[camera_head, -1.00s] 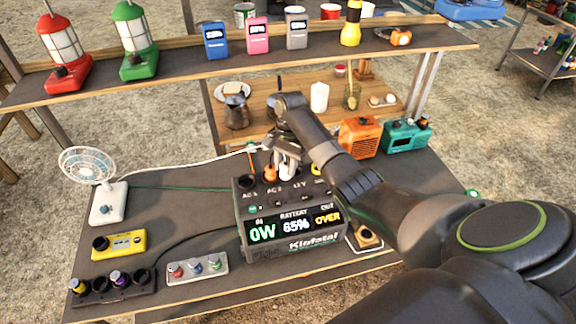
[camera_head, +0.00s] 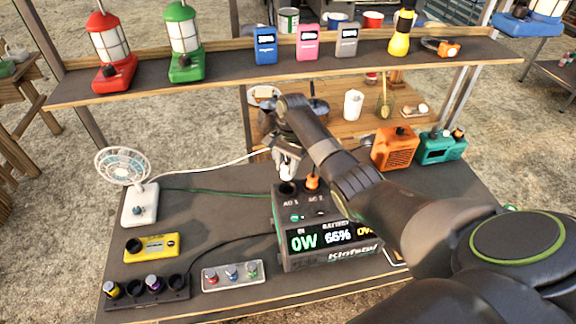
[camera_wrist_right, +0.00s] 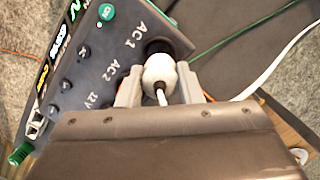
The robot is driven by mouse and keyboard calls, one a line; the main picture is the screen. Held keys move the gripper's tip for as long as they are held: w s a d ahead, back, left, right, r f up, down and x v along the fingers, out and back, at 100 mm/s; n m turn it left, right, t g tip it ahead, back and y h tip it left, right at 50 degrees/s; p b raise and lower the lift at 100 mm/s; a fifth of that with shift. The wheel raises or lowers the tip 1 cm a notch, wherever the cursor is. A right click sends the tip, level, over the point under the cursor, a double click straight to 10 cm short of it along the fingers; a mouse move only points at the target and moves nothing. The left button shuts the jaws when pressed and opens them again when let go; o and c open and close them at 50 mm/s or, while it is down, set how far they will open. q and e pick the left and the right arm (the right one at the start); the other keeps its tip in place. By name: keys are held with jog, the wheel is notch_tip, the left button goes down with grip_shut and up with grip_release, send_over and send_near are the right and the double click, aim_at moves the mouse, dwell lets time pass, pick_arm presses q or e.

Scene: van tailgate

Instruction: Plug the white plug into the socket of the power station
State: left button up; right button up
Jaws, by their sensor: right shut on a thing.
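The power station (camera_head: 328,262) stands on the table with its lit display facing me. My right gripper (camera_head: 287,168) is above its AC 1 socket (camera_head: 288,188). In the right wrist view, the right gripper (camera_wrist_right: 165,88) is shut on the white plug (camera_wrist_right: 159,72), one finger on each side. The plug overlaps the dark AC 1 socket (camera_wrist_right: 162,47) there; I cannot tell whether it has entered. An orange plug (camera_head: 312,182) sits at the AC 2 socket. The white cable (camera_head: 215,163) runs from the fan toward the gripper. My left gripper is not in view.
The white fan (camera_head: 140,203), a yellow device (camera_head: 151,247) and a grey strip with knobs (camera_head: 232,276) are left of the station. Orange (camera_head: 394,150) and teal (camera_head: 441,148) boxes stand behind right. A shelf (camera_head: 210,79) with lanterns crosses above the table's back.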

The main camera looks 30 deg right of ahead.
aim_at(288, 174)
jog(key=shift+w, duration=0.1)
jog(key=shift+s+d, duration=0.25)
jog(key=shift+s, duration=0.05)
jog(key=shift+w+a+f+b, duration=0.2)
jog(key=shift+f+b, duration=0.1)
jog(key=shift+f, duration=0.3)
jog(key=shift+f+b, duration=0.5)
jog(key=shift+f, duration=0.65)
jog(key=shift+s+d+p, duration=0.1)
jog(key=shift+s+p, duration=0.05)
jog(key=shift+p, duration=0.35)
jog(key=shift+f, duration=0.2)
jog(key=shift+f+b, duration=0.8)
jog(key=shift+f, duration=0.6)
